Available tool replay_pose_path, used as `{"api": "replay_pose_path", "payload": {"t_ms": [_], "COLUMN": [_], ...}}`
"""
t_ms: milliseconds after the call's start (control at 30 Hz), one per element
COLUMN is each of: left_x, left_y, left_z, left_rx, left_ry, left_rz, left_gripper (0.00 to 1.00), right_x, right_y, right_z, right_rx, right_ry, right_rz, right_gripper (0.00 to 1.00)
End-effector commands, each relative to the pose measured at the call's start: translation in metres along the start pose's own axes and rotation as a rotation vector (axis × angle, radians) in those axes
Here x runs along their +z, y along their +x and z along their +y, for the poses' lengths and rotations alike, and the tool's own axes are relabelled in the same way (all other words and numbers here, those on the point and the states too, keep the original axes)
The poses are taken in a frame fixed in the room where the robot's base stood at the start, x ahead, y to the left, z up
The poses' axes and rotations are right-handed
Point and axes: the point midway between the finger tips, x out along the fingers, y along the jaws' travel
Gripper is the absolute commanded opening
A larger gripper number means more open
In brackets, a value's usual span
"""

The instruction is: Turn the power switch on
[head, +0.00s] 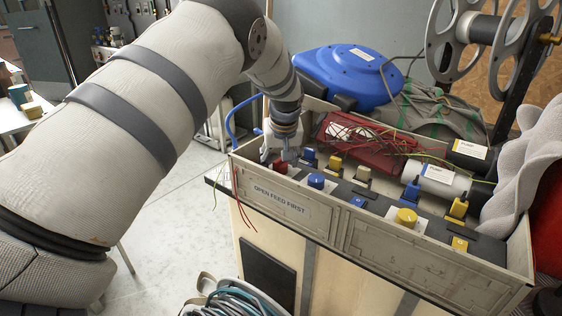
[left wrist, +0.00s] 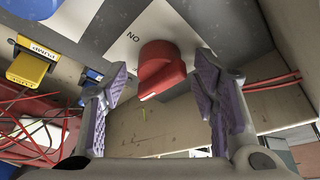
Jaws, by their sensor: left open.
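A red rotary knob (left wrist: 161,68) on a pale plate marked "ON" (left wrist: 133,37) fills the middle of the left wrist view. The lettering appears upside down there. In the head view the red knob (head: 280,167) shows at the left end of the control panel, partly hidden by my gripper. My left gripper (head: 284,152) is over it, pointing down. In the left wrist view its two purple-padded fingers (left wrist: 160,82) are open, one on each side of the knob, with gaps visible. My right gripper is not in view.
Blue (head: 316,181) and yellow (head: 406,217) knobs and several small switches share the panel. A yellow switch labelled "PUMP" (left wrist: 33,66) is close by. The crate's front wall, labelled "OPEN FEED FIRST" (head: 281,200), stands just before the knob. Loose red wires (head: 340,143) lie behind.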

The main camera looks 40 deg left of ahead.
Motion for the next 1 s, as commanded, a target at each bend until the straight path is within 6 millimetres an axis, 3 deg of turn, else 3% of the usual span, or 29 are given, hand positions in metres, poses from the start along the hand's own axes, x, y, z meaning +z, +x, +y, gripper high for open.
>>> {"api": "replay_pose_path", "payload": {"t_ms": [67, 267, 667, 1000], "left_x": [0.000, 0.000, -0.001, -0.002], "left_y": [-0.001, -0.001, -0.003, -0.005], "left_z": [0.000, 0.000, 0.000, -0.001], "left_rx": [0.000, 0.001, 0.026, 0.130], "left_ry": [0.000, 0.000, 0.053, 0.295], "left_rz": [0.000, 0.000, 0.001, 0.003], "left_gripper": [0.52, 0.07, 0.07, 0.07], "right_x": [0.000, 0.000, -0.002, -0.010], "right_y": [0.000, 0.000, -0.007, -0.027], "right_z": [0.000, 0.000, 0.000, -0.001], "right_rx": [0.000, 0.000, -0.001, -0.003], "right_ry": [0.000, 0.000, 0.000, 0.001], "right_rz": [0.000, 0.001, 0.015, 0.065], "right_gripper": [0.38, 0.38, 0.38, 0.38]}}
